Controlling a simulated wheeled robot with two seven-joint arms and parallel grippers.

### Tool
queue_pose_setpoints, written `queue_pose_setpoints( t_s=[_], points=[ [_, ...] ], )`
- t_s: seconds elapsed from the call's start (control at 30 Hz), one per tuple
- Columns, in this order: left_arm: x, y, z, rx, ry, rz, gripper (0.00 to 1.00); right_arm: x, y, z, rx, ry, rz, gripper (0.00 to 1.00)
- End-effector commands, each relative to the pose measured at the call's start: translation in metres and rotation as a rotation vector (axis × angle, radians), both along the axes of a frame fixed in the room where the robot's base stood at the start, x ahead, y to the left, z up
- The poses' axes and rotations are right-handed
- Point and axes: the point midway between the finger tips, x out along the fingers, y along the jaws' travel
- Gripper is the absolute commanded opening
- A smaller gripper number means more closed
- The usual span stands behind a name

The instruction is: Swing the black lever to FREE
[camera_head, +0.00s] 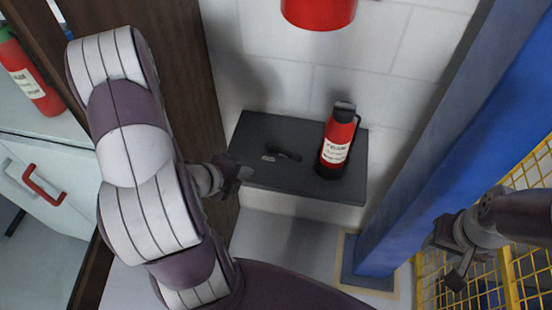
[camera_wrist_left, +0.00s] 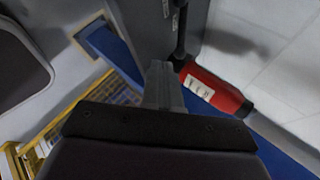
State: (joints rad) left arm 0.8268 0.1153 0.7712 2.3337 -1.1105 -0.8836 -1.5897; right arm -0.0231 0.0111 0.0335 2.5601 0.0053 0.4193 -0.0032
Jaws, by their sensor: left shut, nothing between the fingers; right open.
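The black lever (camera_head: 284,152) lies on the dark grey shelf (camera_head: 300,183), left of the red extinguisher. A small pale label (camera_head: 268,158) sits beside its left end; I cannot read it. My left gripper (camera_head: 240,174) is shut and empty at the shelf's left edge, apart from the lever in the head view. In the left wrist view its shut fingers (camera_wrist_left: 163,82) point toward the shelf, and a black bar (camera_wrist_left: 181,28) that looks like the lever shows beyond them. My right gripper (camera_head: 454,262) is open and empty at the far right, away from the shelf.
A red extinguisher (camera_head: 338,142) stands on the shelf's right part. Another red cylinder (camera_head: 318,10) is above it. A blue post (camera_head: 420,180) and yellow mesh (camera_head: 528,190) are to the right. A brown wooden post (camera_head: 180,70) is to the left.

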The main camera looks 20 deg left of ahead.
Motion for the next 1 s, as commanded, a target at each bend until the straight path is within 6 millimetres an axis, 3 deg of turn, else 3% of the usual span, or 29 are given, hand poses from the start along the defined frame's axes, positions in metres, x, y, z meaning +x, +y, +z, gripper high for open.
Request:
queue_pose_setpoints(
  t_s=[0.1,0.57,0.7,1.0],
  points=[
    [0.013,-0.009,0.006,0.031,-0.078,-0.067,0.00,0.000,0.000,-0.001,0.000,-0.001,0.000,0.43],
    [0.081,-0.035,-0.052,0.033,-0.073,-0.068,0.00,0.000,0.000,-0.008,0.000,-0.001,0.000,0.43],
    [0.102,-0.043,-0.055,0.034,-0.075,-0.067,0.00,0.000,0.000,-0.003,0.000,-0.001,0.000,0.43],
    [0.119,-0.048,-0.059,0.034,-0.075,-0.063,0.00,0.000,0.000,-0.001,0.000,-0.001,0.000,0.43]
  ],
)
